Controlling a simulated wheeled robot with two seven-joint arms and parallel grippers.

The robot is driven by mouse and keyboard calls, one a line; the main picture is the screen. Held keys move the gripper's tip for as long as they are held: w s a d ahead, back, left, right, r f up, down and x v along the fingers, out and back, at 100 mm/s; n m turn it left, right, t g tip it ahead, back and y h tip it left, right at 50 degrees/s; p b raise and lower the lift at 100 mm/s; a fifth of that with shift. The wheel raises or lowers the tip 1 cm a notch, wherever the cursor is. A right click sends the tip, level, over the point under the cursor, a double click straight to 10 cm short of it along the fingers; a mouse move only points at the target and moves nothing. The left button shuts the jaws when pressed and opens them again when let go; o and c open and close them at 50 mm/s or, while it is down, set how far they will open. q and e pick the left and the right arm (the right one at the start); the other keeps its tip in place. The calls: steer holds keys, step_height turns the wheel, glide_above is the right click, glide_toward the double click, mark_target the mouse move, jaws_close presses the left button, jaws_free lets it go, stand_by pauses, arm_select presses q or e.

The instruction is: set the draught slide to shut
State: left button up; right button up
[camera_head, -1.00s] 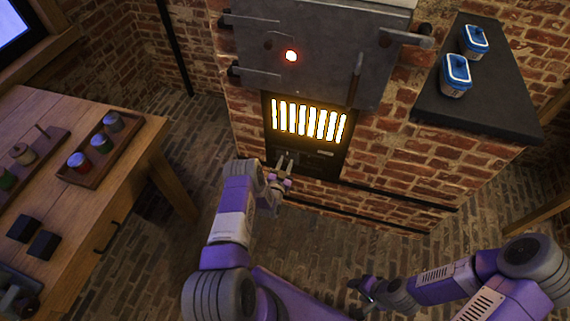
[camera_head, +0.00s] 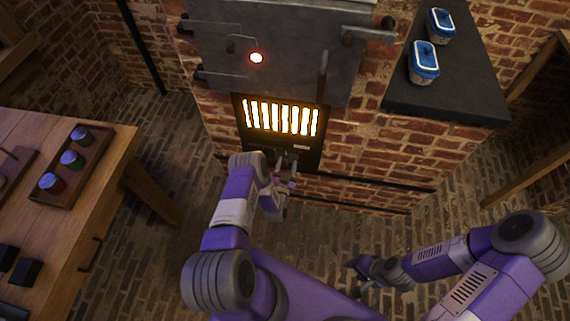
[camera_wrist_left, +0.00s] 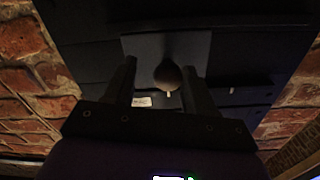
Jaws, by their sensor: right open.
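The draught slide is low on the furnace front, under the glowing grate (camera_head: 281,117). In the left wrist view its grey plate (camera_wrist_left: 145,47) carries a dark round knob (camera_wrist_left: 168,75). A white label (camera_wrist_left: 142,102) and a short white mark (camera_wrist_left: 232,90) lie left and right below it. My left gripper (camera_head: 288,163) is at the slide. In the left wrist view its fingers (camera_wrist_left: 160,80) are apart, one on each side of the knob; I cannot tell whether either touches it. My right gripper (camera_head: 360,268) is open and empty, low over the floor, away from the furnace.
A wooden table (camera_head: 100,210) with a jar tray (camera_head: 90,165) stands left. Floor between is clear.

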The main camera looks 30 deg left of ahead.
arm_select(q)
steer(key=shift+a, duration=0.15)
steer(key=shift+s, duration=0.5)
steer(key=p+v, duration=0.2)
steer(key=v, duration=0.4)
steer(key=shift+s+d, duration=0.25)
steer(key=s+d+r+n+g+h+p, duration=0.1)
steer(key=s+d+r+g+h+p, duration=0.15)
steer(key=d+g+h, duration=0.5)
steer(key=s+d+r+g+h+p, duration=0.1)
steer(key=s+d+r+g, duration=0.3)
steer(key=s, duration=0.4)
steer(key=s+d+r+n+g+h, duration=0.1)
steer(key=s+d+r+g, duration=0.4)
steer(key=s, duration=0.3)
steer(key=shift+d+r+p, duration=0.4)
steer(key=shift+d, duration=0.2)
